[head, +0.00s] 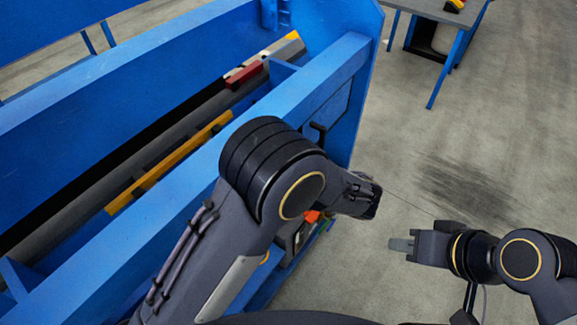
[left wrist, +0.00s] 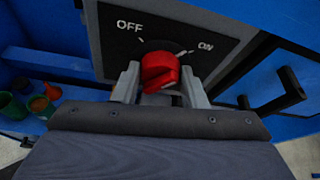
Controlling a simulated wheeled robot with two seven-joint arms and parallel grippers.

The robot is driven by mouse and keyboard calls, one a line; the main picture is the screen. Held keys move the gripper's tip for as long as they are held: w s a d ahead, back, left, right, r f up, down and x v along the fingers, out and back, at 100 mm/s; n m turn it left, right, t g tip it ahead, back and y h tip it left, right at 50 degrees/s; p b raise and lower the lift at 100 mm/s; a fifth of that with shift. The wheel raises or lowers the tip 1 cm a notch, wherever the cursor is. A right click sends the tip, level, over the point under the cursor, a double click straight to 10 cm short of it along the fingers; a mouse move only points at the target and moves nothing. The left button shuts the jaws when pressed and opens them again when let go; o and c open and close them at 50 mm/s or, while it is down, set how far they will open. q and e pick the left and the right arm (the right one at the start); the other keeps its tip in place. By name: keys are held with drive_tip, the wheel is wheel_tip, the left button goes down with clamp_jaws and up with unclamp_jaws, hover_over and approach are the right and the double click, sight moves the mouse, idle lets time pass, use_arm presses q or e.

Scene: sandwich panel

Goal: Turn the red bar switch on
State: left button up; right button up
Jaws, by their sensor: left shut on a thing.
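The red bar switch (left wrist: 160,72) sits on a dark panel (left wrist: 110,45) in the left wrist view, with OFF printed at upper left and ON at upper right. A white mark shows on the ON side of the switch; I cannot tell exactly which way the bar points. My left gripper (left wrist: 160,88) is shut on the switch, one grey finger on each side. In the head view my left arm hides the switch and gripper. My right gripper (head: 402,244) is at the lower right, apart from the machine, with nothing seen in it; its finger gap cannot be made out.
The blue machine (head: 330,85) fills the left of the head view. A black handle (left wrist: 280,92) stands out right of the panel. Several small containers (left wrist: 40,105) are at the left. A table (head: 425,8) stands at the back right; the floor between is clear.

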use_arm(q)
drive_tip(key=shift+m+g+p, duration=0.5)
drive_tip(key=shift+m+p, duration=0.15)
drive_tip(key=shift+m, duration=0.05)
drive_tip(key=o, duration=1)
drive_tip(key=shift+c, duration=0.2)
drive_tip(key=shift+y, duration=0.3)
drive_tip(key=b+v, duration=0.1)
drive_tip(key=v, duration=0.7)
drive_tip(key=shift+b, duration=0.35)
